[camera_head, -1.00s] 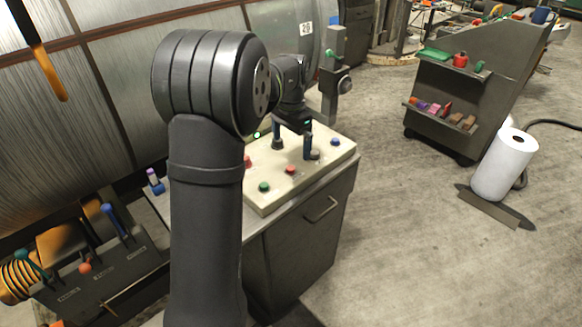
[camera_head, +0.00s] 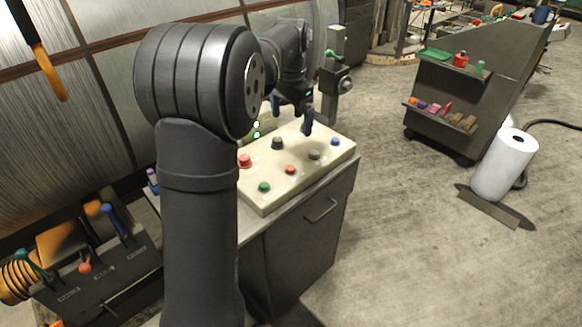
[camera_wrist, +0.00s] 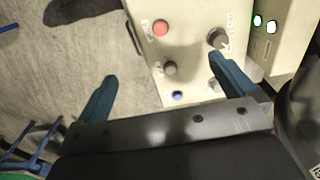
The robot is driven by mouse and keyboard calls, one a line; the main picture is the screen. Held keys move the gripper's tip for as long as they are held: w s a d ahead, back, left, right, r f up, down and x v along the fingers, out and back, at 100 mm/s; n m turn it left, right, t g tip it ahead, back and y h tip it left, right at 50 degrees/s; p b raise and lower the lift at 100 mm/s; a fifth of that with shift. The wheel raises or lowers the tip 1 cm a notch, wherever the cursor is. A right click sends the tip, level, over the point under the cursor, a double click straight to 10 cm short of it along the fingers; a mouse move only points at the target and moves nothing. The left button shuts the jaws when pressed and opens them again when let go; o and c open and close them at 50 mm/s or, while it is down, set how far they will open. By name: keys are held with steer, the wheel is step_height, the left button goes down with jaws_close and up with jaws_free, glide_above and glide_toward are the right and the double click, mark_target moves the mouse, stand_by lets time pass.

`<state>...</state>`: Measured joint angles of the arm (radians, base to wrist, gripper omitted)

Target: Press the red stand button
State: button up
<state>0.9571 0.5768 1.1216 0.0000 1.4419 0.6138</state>
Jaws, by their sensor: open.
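A pale control panel (camera_head: 262,203) lies on a grey cabinet and carries several coloured buttons and knobs. A red button (camera_head: 290,170) sits near its front edge; it also shows in the wrist view at the top (camera_wrist: 161,27), beside a label too small to read surely. A second, larger red button (camera_head: 245,160) sits at the panel's left end. I cannot tell from the labels which one is the stand button. My gripper (camera_head: 292,116) is open and empty, above the panel's back edge. In the wrist view its blue fingers (camera_wrist: 162,68) stand wide apart, touching no button.
Nearby on the panel are a black knob (camera_head: 277,143), a grey knob (camera_head: 314,154), a blue button (camera_head: 335,141) and a green button (camera_head: 264,187). A grey post (camera_head: 330,80) stands behind the panel.

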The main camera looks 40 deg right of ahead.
step_height(320, 180, up, 2)
steer(key=shift+r, duration=0.1)
steer(key=shift+c, duration=0.4)
